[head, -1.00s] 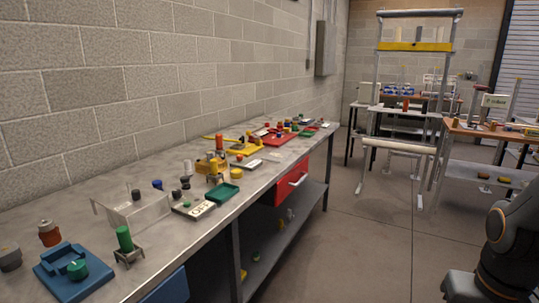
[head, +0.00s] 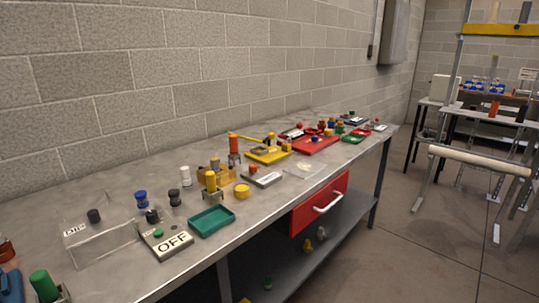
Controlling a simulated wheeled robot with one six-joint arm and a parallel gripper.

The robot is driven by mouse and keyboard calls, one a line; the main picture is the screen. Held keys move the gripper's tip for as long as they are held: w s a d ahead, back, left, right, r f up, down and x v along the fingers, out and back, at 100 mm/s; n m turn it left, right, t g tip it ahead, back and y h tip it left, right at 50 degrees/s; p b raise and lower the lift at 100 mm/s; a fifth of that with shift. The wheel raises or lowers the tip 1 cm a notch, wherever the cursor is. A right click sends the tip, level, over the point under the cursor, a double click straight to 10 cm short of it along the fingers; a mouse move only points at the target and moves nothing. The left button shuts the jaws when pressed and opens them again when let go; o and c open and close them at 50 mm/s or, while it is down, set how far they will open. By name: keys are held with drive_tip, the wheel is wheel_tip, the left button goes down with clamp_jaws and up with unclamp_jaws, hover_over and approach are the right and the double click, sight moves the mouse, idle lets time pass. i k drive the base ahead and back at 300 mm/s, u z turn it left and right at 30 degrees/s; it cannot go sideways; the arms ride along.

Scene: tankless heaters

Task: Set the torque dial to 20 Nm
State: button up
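I cannot make out which item is the torque dial; no 20 Nm marking is readable. Only an edge of a blue piece (head: 11,284) shows at the far left; any knob on it is out of frame. Beside it, a green knob (head: 44,285) on a small grey stand is cut by the bottom edge. A grey plate marked OFF (head: 177,243) carries a small green button. A clear box (head: 105,240) with a black knob (head: 94,216) stands left of it. My gripper is not in view.
The long grey workbench (head: 125,172) runs along a block wall. It holds a teal tray (head: 212,221), yellow and red trays, and several colored knobs. A red drawer (head: 319,204) with a white handle is under it. Concrete floor (head: 420,240) lies open to the right.

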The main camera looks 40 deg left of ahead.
sight(253, 168)
drive_tip(key=u, duration=0.35)
drive_tip(key=i, duration=0.9)
drive_tip(key=u, duration=1.45)
drive_tip(key=i, duration=0.6)
drive_tip(key=u, duration=0.55)
